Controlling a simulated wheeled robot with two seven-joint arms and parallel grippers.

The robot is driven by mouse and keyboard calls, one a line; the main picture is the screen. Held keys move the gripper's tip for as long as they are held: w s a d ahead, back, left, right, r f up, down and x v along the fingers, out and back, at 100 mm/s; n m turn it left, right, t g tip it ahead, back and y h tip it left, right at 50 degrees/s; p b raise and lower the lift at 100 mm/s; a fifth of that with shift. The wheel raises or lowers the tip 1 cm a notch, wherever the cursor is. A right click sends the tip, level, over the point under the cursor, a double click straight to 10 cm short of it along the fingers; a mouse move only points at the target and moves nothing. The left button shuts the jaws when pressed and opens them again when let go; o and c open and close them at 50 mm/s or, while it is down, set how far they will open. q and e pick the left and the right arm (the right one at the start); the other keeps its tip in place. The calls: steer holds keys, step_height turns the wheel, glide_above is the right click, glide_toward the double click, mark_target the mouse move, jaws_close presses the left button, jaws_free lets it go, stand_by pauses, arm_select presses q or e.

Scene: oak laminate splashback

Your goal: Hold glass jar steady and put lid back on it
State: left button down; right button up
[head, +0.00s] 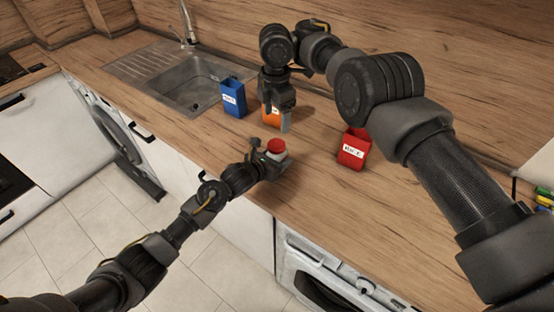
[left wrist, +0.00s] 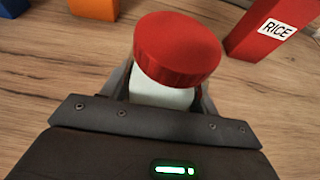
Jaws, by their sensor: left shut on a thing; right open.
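The glass jar (head: 275,157) stands near the counter's front edge. In the left wrist view its pale body (left wrist: 160,95) shows below a red lid (left wrist: 180,45). The lid sits on top of the jar and also shows in the head view (head: 276,146). I cannot tell whether it is fully seated. My left gripper (head: 272,162) is shut around the jar's body, and its fingers show on both sides in the left wrist view. My right gripper (head: 281,122) is open, pointing down behind the jar, in front of an orange container, apart from the lid.
A blue container (head: 233,98) and the orange container (head: 266,114) stand behind the jar. A red container marked RICE (head: 353,150) stands to the right. A sink (head: 185,80) is at the back left. Bare counter (head: 315,170) lies between jar and RICE container.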

step_height(320, 180, up, 2)
steer(key=shift+r, duration=0.1)
arm_select(q)
steer(key=shift+c, duration=1.6)
jaws_free()
steer(key=shift+s+a+r, duration=0.15)
steer(key=shift+s+a, duration=0.2)
steer(key=shift+s, duration=0.05)
steer(key=b+v, duration=0.2)
steer(key=v, duration=0.6)
steer(key=shift+s+a, duration=0.1)
steer(key=shift+a, duration=0.05)
steer(key=shift+s+a+r, duration=0.3)
steer(key=shift+s+r, duration=0.05)
steer(key=shift+s, duration=0.2)
arm_select(e)
steer(key=shift+f, duration=1.25)
